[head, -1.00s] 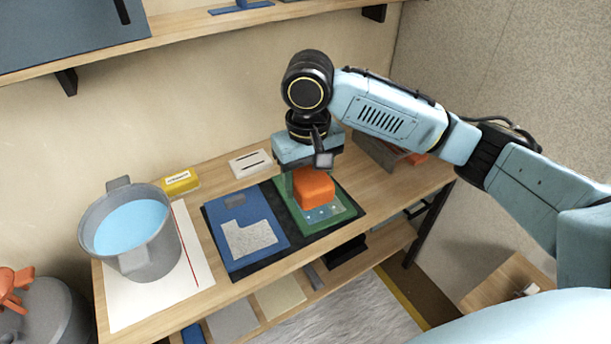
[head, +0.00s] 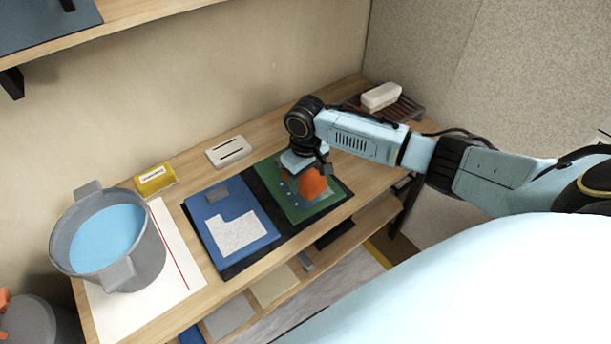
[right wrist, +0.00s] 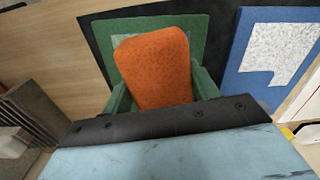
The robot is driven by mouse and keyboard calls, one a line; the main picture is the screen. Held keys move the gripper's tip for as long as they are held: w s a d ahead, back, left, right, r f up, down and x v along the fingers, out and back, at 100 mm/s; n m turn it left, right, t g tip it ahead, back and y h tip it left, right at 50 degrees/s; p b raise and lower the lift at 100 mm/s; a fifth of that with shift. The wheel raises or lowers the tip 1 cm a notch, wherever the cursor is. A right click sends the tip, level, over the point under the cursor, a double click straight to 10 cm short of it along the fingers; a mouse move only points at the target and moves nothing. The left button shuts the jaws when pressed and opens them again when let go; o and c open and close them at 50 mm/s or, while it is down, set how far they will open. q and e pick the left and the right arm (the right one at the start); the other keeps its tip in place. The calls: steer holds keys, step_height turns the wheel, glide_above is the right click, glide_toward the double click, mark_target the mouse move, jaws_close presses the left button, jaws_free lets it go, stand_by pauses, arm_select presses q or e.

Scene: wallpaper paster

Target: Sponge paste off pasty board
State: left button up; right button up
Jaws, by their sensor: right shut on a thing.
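An orange sponge (head: 313,185) is held in my right gripper (head: 307,168) over the green board (head: 325,204). I cannot tell whether it touches the board. Several small pale spots show on the board beside the sponge. In the right wrist view the sponge (right wrist: 153,68) sits between the two green fingers of the gripper (right wrist: 160,85), and the green board (right wrist: 200,27) lies behind it, partly hidden. My left gripper is out of view.
A blue board (head: 208,206) with a white speckled patch lies on the same dark mat (head: 265,200). A grey bucket (head: 152,254) of blue liquid stands on white paper (head: 180,285). A yellow box (head: 155,179), slotted white plate (head: 228,151) and white block on a rack (head: 381,96) stand behind.

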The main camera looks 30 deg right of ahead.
steer(key=shift+r+p, duration=0.15)
steer(key=shift+p, duration=0.4)
steer(key=shift+f+b, duration=0.5)
steer(key=shift+f, duration=0.9)
